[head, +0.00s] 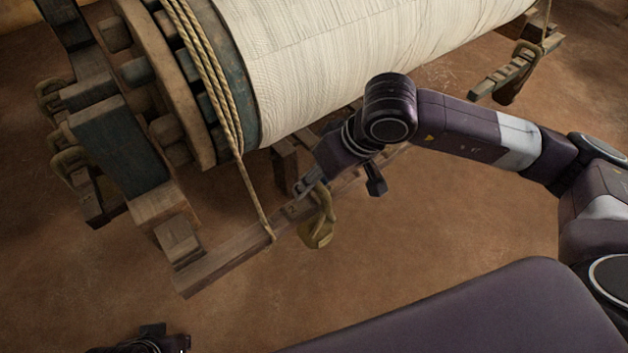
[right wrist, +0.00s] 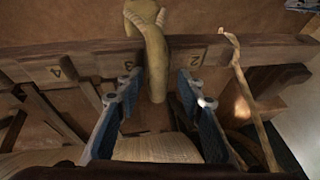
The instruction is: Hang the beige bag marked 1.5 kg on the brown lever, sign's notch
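The brown lever (head: 235,258) runs beneath the cloth roll. In the right wrist view it crosses the top (right wrist: 88,62), with marks 4 and 2 readable. A beige bag (head: 317,236) hangs at the lever; its weight mark is not readable. No sign is in view.
A rope (head: 252,195) runs from the drum to the lever, close to mark 2 in the wrist view (right wrist: 238,85). The cloth roll (head: 340,60) lies above. Loops hang on the left frame (head: 68,160). Another notched bar (head: 490,80) is at upper right. Floor in front is clear.

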